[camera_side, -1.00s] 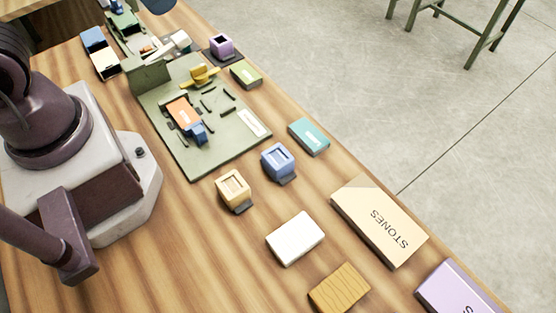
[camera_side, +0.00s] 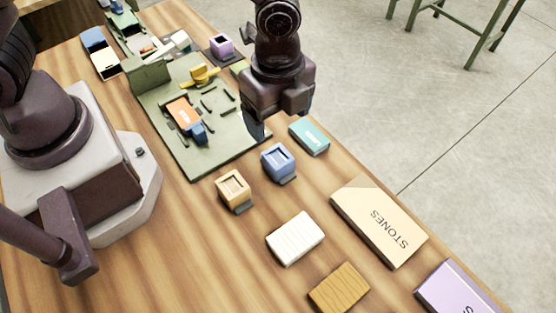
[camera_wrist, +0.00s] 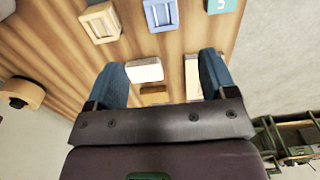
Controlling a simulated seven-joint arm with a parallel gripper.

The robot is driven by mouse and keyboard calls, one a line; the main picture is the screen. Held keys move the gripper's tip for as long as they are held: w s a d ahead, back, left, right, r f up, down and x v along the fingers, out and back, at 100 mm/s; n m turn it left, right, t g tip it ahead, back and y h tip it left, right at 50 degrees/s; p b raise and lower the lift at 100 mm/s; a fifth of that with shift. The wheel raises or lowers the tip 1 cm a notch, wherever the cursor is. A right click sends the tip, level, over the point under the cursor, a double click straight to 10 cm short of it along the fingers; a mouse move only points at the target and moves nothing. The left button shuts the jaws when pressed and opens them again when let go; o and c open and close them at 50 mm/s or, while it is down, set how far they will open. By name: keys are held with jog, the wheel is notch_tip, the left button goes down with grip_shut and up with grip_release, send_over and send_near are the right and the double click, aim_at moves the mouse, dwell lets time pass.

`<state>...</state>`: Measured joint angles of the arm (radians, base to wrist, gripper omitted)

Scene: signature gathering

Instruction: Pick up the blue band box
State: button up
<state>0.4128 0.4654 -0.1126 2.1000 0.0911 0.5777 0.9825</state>
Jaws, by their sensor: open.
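The blue band box (camera_side: 278,162), a small blue block with a pale recessed top, stands on the wooden table right of the yellow band box (camera_side: 233,190). It also shows at the top edge of the wrist view (camera_wrist: 160,14), partly cut off. My gripper (camera_wrist: 162,62) is open, with two dark blue fingers spread and nothing between them. In the side view my gripper (camera_side: 276,118) hangs above the table, behind the blue band box and apart from it. One finger shows there; the other is hard to make out.
A teal box (camera_side: 309,136) lies right of the blue band box. A green board (camera_side: 200,165) with an orange block lies behind left. A white box (camera_side: 295,238), a wooden block (camera_side: 339,288), a STONES box (camera_side: 380,222) and a lilac box (camera_side: 455,290) lie nearer.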

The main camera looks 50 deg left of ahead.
send_over(278, 156)
jog(key=f, duration=0.7)
jog(key=shift+s+d, duration=0.15)
jog(key=shift+s, duration=0.05)
jog(key=f, duration=0.5)
jog(key=shift+w+f, duration=0.2)
jog(key=shift+f, duration=0.05)
jog(key=c, duration=1)
jog(key=shift+r, duration=0.2)
